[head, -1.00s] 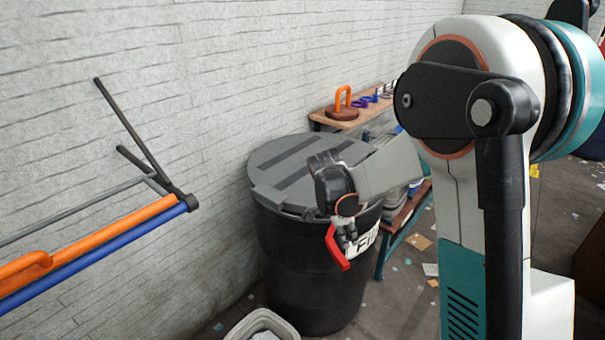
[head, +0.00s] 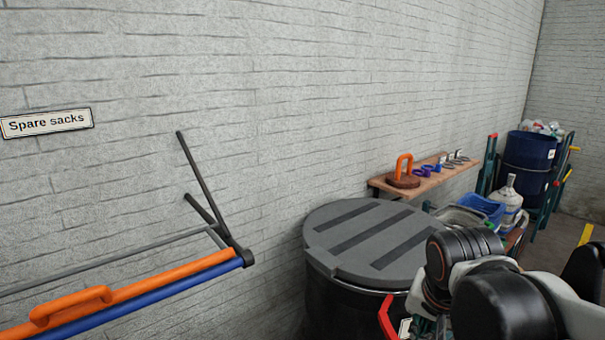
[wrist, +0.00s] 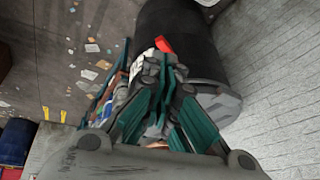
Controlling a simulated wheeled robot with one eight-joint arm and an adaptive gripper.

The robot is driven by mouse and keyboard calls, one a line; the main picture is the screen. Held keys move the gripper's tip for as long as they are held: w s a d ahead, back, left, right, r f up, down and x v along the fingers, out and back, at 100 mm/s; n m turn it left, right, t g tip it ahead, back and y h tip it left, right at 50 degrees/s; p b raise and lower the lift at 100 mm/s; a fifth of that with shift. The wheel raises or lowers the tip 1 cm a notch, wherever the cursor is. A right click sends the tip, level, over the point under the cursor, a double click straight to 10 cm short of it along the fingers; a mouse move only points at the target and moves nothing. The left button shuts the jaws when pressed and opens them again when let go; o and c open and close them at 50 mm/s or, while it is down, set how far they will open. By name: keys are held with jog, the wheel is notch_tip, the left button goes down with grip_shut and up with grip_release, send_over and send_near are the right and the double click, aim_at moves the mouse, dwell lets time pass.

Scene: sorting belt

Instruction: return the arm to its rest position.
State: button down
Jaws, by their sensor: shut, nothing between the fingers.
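My gripper (wrist: 168,75) is shut and empty in the wrist view, its dark teal fingers drawn together. In the head view it is mostly cut off by the bottom edge; a little of it (head: 424,327) shows just in front of the black lidded bin (head: 330,290). My arm's dark and white wrist links fill the lower right corner. In the wrist view the bin (wrist: 186,28) lies beyond the fingertips, with a red piece (wrist: 163,44) beside them. I cannot tell whether the fingers touch the bin.
An orange and a blue bar (head: 150,300) stick out from the wall at lower left, under a "Spare sacks" sign (head: 47,123). A wooden shelf (head: 440,178) with an orange-handled tool hangs behind the bin. A blue drum (head: 528,160) stands farther back. Litter lies on the floor.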

jog(key=s+a+n+t+y, duration=0.1)
jog(key=s+a+n+t, duration=0.1)
jog(key=s+n, duration=0.4)
jog(key=shift+s+t, duration=0.4)
jog(key=shift+s, duration=0.55)
